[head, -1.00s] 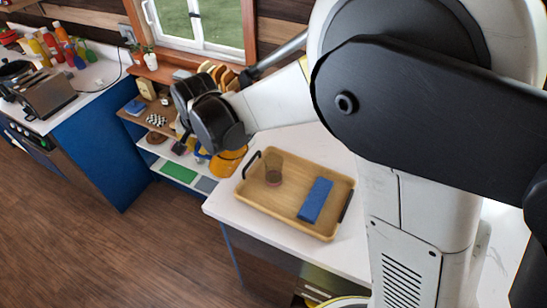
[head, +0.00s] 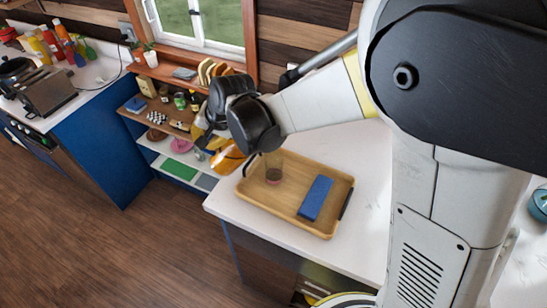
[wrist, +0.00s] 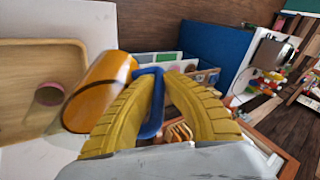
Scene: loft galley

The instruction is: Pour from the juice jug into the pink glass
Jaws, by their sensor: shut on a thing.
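The orange juice jug (head: 228,160) hangs in the air at the left end of the tray, tilted over. In the wrist view the jug (wrist: 100,92) shows its blue handle (wrist: 150,118) between my yellow fingers. My gripper (wrist: 165,82) is shut on this handle; in the head view my gripper (head: 204,132) is partly hidden by my wrist. The clear, pink-tinted glass (head: 273,174) stands upright in the tray, right of the jug and apart from it. The glass (wrist: 48,95) is also left of the jug in the wrist view. Its contents cannot be told.
The wooden tray (head: 290,218) with dark handles lies on the white counter (head: 365,225). A blue block (head: 315,198) lies in the tray, right of the glass. A shelf unit (head: 160,128) with small items stands behind left. Bare counter lies right of the tray.

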